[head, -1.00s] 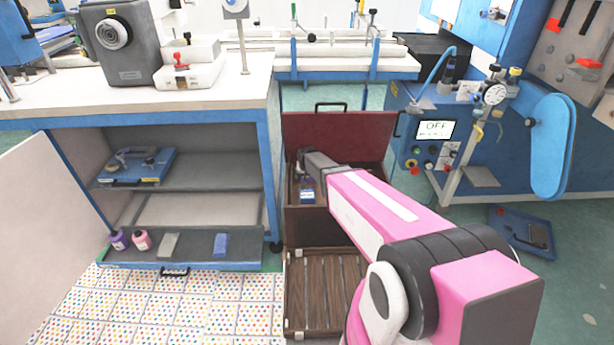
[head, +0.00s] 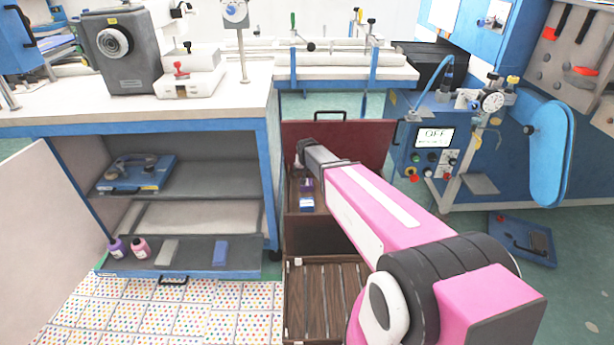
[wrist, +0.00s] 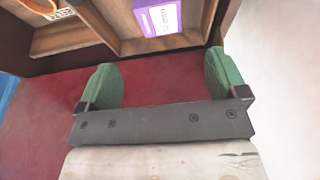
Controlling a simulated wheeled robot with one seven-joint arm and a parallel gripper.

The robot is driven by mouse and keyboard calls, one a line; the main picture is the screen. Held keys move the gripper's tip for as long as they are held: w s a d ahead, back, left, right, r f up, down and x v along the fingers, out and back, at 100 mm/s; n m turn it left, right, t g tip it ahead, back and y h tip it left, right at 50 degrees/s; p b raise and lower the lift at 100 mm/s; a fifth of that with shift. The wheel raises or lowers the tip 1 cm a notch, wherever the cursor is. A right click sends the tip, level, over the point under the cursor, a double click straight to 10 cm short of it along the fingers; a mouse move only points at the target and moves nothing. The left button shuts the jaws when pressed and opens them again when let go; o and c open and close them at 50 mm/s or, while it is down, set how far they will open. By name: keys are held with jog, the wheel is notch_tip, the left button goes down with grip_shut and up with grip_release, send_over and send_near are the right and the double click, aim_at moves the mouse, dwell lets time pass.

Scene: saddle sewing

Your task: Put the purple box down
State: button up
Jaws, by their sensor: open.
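The purple box (wrist: 158,17) with a white label lies in a wooden compartment of the open case (wrist: 110,25), at the top of the wrist view. In the head view, a small purple patch (head: 306,185) shows inside the same case (head: 345,137), just below my arm's end, and appears to be this box. My gripper (wrist: 162,85) is open, its green fingers spread apart with nothing between them. The box is beyond the fingers, apart from them. In the head view the fingertips are hidden.
A blue and white item (head: 307,204) sits in the case in front of the purple patch. An orange round item (wrist: 38,5) is in a left compartment. A slatted wooden case part (head: 322,290) lies in front. The cabinet (head: 265,150) stands close on the left.

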jog(key=s+d+r+g, duration=0.2)
jog(key=s+d, duration=0.6)
jog(key=s, duration=0.4)
jog(key=s+d+r+g, duration=0.2)
jog(key=s+d+r, duration=0.2)
jog(key=s+d, duration=0.4)
jog(key=s, duration=0.5)
jog(key=shift+d+r+g, duration=0.15)
jog(key=shift+r+g, duration=0.05)
jog(key=shift+g, duration=0.1)
jog(key=shift+s, duration=0.1)
